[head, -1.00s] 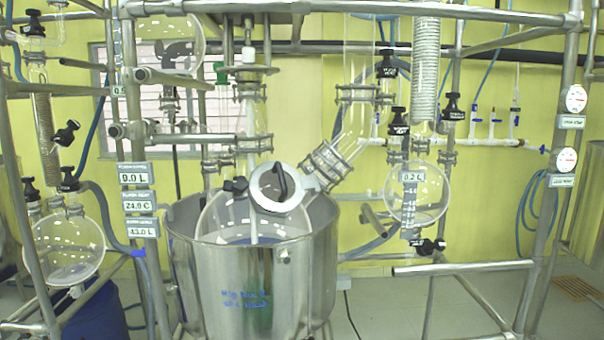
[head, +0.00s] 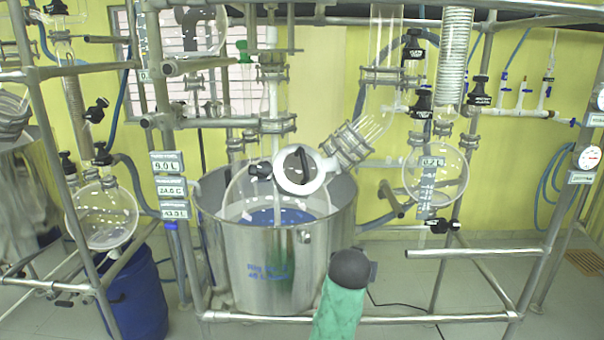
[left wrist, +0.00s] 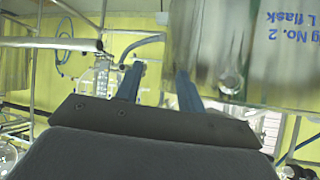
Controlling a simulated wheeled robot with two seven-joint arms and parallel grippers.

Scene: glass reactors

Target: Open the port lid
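The port lid (head: 300,170) is a white-rimmed round disc with a black handle, set on the neck of the glass reactor vessel (head: 240,190) in the head view. It appears closed. The vessel sits inside a steel pot (head: 262,270). In the left wrist view my left gripper (left wrist: 158,78) shows two blue fingers spread apart with nothing visible between them. The lid cannot be made out there. An upside-down label and the steel pot wall (left wrist: 250,50) show beyond the fingers at the right. A green and dark grey part of my arm shows at the bottom of the head view. My right gripper is not in view.
A metal pipe frame (head: 540,220) surrounds the pot, with a low bar (head: 420,318) across the front. Round glass flasks hang at the left (head: 102,215) and right (head: 436,175). A blue drum (head: 135,298) stands at lower left. A glass elbow pipe (head: 385,90) rises beside the lid.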

